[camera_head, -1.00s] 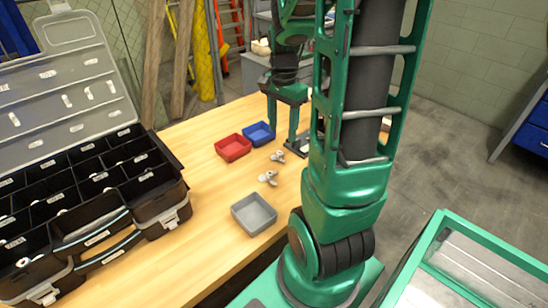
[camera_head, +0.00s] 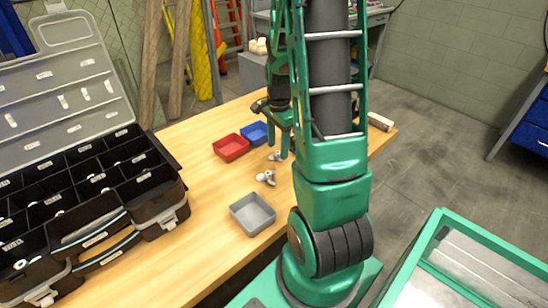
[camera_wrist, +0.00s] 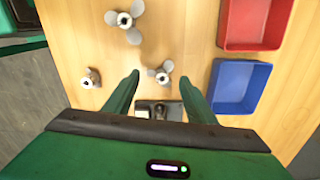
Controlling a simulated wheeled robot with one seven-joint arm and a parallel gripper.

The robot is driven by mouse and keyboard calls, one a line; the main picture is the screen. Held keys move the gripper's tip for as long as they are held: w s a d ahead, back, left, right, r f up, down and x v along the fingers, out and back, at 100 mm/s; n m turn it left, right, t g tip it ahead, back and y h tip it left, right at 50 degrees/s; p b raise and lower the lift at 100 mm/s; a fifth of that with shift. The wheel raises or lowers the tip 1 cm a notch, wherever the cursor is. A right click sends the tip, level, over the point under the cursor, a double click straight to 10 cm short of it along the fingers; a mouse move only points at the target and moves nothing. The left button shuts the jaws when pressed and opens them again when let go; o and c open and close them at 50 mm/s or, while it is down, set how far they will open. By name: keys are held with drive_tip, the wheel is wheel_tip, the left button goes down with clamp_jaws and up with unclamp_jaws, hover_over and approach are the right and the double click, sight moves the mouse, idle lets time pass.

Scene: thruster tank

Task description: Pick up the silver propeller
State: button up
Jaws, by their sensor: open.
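Small grey propellers lie on the wooden table. In the wrist view a three-bladed grey propeller (camera_wrist: 162,74) shows between my fingertips. A larger grey-white propeller (camera_wrist: 124,20) lies farther up and left, and a smaller one (camera_wrist: 90,78) lies to the left. Their tones are close, so I cannot tell for sure which is the silver one. In the head view two propellers (camera_head: 266,178) (camera_head: 277,156) show in front of the bins. My gripper (camera_wrist: 160,76) is open and points down over the table; it also shows near the farther propeller in the head view (camera_head: 278,148). Its fingers look empty.
A red bin (camera_head: 231,147) and a blue bin (camera_head: 254,133) stand beside the propellers. A grey bin (camera_head: 252,213) is nearer. A black open organizer case (camera_head: 160,196) fills the table's left. Bare table lies between case and bins.

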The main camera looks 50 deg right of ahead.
sight(278, 153)
drive_tip(key=shift+f, duration=1.55)
drive_tip(key=c, duration=0.9)
drive_tip(key=shift+c, duration=0.2)
drive_tip(key=shift+r, duration=0.55)
drive_tip(key=r, duration=0.3)
drive_tip(key=shift+s+a+r, duration=0.15)
drive_tip(key=shift+a+r, duration=0.1)
drive_tip(key=shift+a, duration=0.1)
drive_tip(key=s+a+r, duration=0.5)
drive_tip(key=a+r, duration=0.1)
drive_tip(key=a, duration=0.3)
drive_tip(key=shift+a+r, duration=0.2)
drive_tip(key=shift+a, duration=0.2)
